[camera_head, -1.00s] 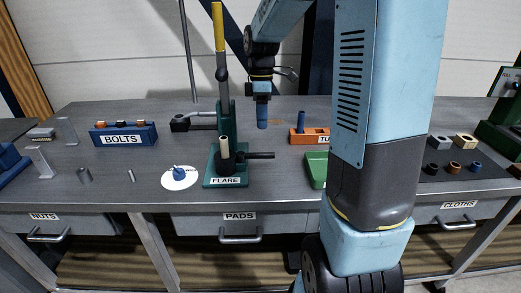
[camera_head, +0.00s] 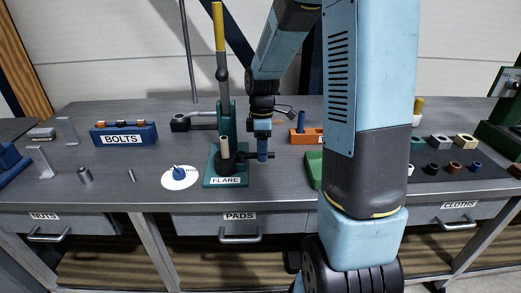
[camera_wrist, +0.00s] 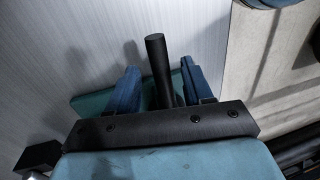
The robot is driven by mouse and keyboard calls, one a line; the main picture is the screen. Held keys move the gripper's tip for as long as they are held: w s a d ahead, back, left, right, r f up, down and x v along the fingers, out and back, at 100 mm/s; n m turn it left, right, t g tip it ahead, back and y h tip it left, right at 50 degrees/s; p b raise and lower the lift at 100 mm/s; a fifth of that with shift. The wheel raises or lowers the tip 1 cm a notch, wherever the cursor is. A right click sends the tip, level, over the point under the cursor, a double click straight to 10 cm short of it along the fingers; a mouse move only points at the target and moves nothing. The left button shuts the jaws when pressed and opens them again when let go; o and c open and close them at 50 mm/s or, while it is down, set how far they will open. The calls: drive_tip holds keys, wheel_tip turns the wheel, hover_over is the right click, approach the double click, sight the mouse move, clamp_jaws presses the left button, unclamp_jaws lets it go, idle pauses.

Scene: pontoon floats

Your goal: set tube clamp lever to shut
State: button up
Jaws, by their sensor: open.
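The green flaring tool (camera_head: 222,178), labelled FLARE, stands on the bench with a pale tube (camera_head: 225,147) upright in its dark clamp. The black clamp lever (camera_head: 246,156) sticks out level to the right from the clamp. My gripper (camera_head: 263,152) is at the outer end of this lever, pointing down, and hides part of it. In the wrist view the lever (camera_wrist: 158,55) is a black rod between the two blue fingers of my gripper (camera_wrist: 160,80). The fingers stand apart with a gap on each side of the rod.
The tool's tall yellow-gripped handle (camera_head: 219,30) rises just left of my arm. A blue bolts rack (camera_head: 124,137) and a white disc (camera_head: 181,185) lie to the left. An orange block (camera_head: 306,137) and a green tray (camera_head: 314,165) are to the right, partly behind my arm.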

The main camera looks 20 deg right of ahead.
drive_tip(key=shift+c, duration=0.3)
drive_tip(key=shift+r, duration=0.1)
clamp_jaws()
